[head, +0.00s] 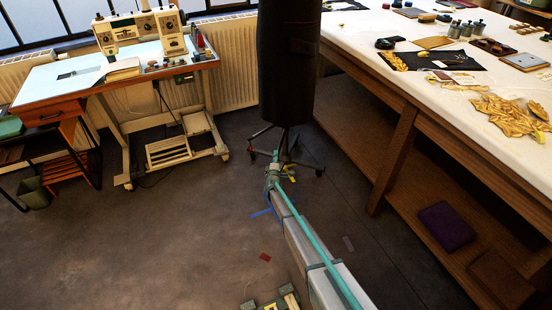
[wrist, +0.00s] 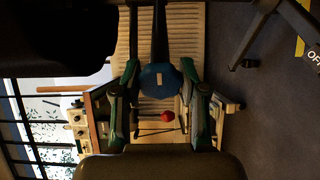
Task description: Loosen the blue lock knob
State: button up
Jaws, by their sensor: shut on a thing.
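The blue lock knob (wrist: 160,80) is a round blue disc with a small pale mark, in the upper middle of the wrist view. My gripper (wrist: 160,72) has a finger on each side of the knob and is shut on it. In the head view my gripper (head: 274,172) is at the lower pole of the black dress form (head: 285,65), just above its wheeled base (head: 290,162). The knob itself cannot be made out in the head view. How far the knob is turned cannot be told.
A sewing machine table (head: 70,78) with a slatted pedal (head: 180,150) stands left. A long worktable (head: 350,30) with cloth, tools and gold trim runs along the right; a purple folded thing (head: 446,226) lies on its shelf. The floor (head: 180,240) is mostly clear.

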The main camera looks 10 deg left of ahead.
jog(key=o, duration=1.2)
jog(key=shift+c, duration=0.2)
jog(key=shift+s, duration=0.1)
jog(key=s, duration=1.1)
jog(key=shift+s+d, duration=0.3)
jog(key=shift+s, duration=0.1)
